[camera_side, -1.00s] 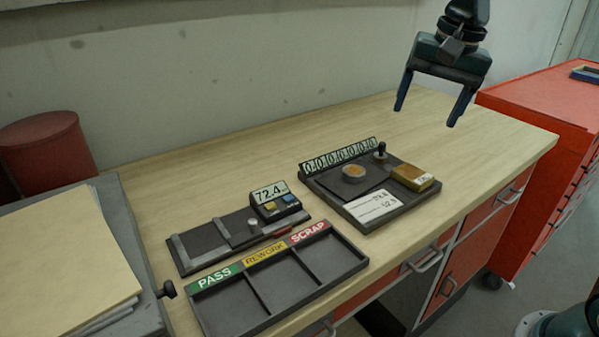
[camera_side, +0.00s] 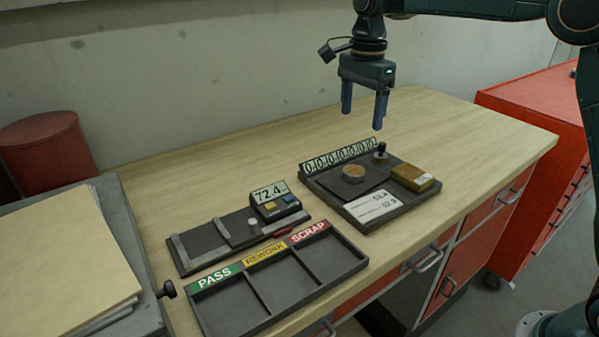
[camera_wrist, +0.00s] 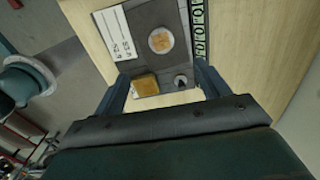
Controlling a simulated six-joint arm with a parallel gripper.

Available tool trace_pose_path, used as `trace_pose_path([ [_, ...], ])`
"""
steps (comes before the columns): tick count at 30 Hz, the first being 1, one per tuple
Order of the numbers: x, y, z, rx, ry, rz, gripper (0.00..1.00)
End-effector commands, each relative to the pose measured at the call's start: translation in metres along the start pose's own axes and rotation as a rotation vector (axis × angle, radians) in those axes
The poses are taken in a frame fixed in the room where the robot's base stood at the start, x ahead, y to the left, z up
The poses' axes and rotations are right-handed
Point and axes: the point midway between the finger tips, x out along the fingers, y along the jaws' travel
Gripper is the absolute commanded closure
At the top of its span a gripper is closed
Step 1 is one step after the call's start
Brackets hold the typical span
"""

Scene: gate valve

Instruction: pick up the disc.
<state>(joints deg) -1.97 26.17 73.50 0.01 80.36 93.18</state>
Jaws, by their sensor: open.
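The disc (camera_side: 353,172) is a small round tan-orange piece. It rests on a dark square plate on the grey scale-like tray (camera_side: 333,200) near the middle of the bench. In the wrist view the disc (camera_wrist: 161,41) lies ahead of my fingers, on a pale round seat. My gripper (camera_side: 363,110) is open and empty, pointing down, above and a little behind the tray in the side view. In the wrist view its two fingers (camera_wrist: 163,85) stand apart on either side of the tray's near end, with nothing between them at their height.
The tray also holds a yellow block (camera_side: 412,178), a black knob (camera_side: 381,152), a white card (camera_side: 371,207) and a numbered strip (camera_side: 338,157). A sorting tray (camera_side: 283,311) and a gauge unit (camera_side: 274,204) stand nearer. The bench behind is clear.

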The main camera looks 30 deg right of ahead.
Motion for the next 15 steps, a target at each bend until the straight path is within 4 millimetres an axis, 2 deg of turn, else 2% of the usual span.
trace_pose_path([
  [8,0.015,0.000,0.000,-0.002,0.000,0.003,0.25],
  [15,0.049,0.001,0.000,-0.002,0.000,0.004,0.25],
])
